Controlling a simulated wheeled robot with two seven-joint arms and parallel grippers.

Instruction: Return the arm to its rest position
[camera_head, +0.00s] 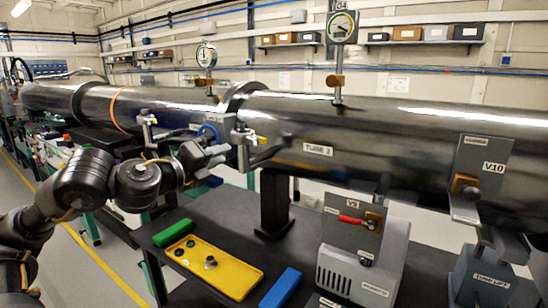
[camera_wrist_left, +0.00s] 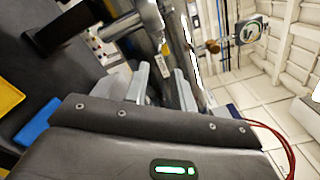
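My left arm comes in from the left of the head view, and its left gripper (camera_head: 222,154) is raised in front of the long steel tube, near the flange and clamp fittings. In the left wrist view its two pale fingers (camera_wrist_left: 163,82) stand apart with a gap between them, and I see nothing held there. Whether the fingers touch the fittings behind them, I cannot tell. My right gripper is in neither view.
The steel tube (camera_head: 390,138) runs across the picture above a dark bench (camera_head: 215,218). On the bench are a yellow tray (camera_head: 235,277), a green block (camera_head: 173,232), a blue block (camera_head: 280,288) and a grey pump (camera_head: 375,270). Floor shows at the left.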

